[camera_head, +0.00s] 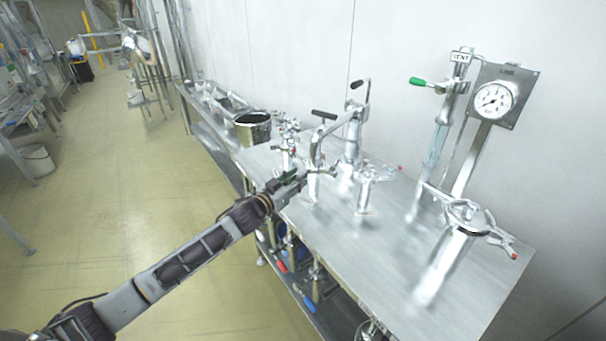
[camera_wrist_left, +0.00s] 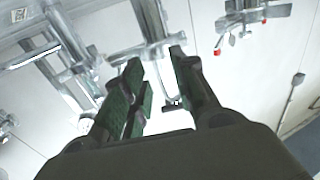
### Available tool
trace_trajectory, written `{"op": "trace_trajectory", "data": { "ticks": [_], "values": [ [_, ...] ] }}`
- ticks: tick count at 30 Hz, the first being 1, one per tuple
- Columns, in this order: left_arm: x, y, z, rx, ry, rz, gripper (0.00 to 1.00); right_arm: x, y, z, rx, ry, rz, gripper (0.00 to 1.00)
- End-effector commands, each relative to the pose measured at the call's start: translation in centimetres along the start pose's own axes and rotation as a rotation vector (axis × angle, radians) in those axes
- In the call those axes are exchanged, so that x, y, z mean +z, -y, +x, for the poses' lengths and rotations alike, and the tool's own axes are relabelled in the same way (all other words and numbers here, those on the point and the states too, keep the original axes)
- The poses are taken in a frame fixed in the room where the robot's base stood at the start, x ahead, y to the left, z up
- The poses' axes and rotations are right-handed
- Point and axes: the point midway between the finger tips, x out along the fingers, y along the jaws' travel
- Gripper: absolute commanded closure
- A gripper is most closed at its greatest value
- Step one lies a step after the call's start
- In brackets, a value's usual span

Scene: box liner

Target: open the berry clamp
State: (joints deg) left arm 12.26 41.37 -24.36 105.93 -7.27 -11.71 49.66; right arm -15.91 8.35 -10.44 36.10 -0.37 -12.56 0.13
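Several metal clamp fittings stand on pipe stubs on the steel bench; I cannot tell which one is the berry clamp. One with red tips (camera_head: 288,146) is just behind my left gripper, one (camera_head: 367,174) stands to its right, and a ring-shaped one (camera_head: 470,216) with a red-tipped handle is at the right. My left gripper (camera_head: 290,183) is over the bench's front edge, beside a metal post (camera_head: 314,178). In the wrist view its green-padded fingers (camera_wrist_left: 158,92) are apart, with metal pipework beyond them. A red-tipped fitting (camera_wrist_left: 250,16) shows at the top right. My right gripper is out of view.
The steel bench (camera_head: 385,265) runs along a white wall. Open floor lies at the left.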

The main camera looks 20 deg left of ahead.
Motion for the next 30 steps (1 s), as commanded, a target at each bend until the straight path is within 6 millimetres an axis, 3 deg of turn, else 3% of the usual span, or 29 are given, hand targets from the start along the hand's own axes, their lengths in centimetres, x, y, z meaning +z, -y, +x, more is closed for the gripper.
{"op": "trace_trajectory", "data": {
  "ticks": [9, 18, 30],
  "values": [
    [-0.1, 0.0, 2.2, 0.0, -0.001, -0.001, 0.72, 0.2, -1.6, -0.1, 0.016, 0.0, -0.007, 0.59],
    [-0.1, 0.0, 3.6, 0.0, 0.0, -0.001, 0.72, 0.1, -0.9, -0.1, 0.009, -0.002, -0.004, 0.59],
    [0.0, -0.1, 3.8, 0.001, 0.0, 0.0, 0.72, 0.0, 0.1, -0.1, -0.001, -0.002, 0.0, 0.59]
  ]
}}
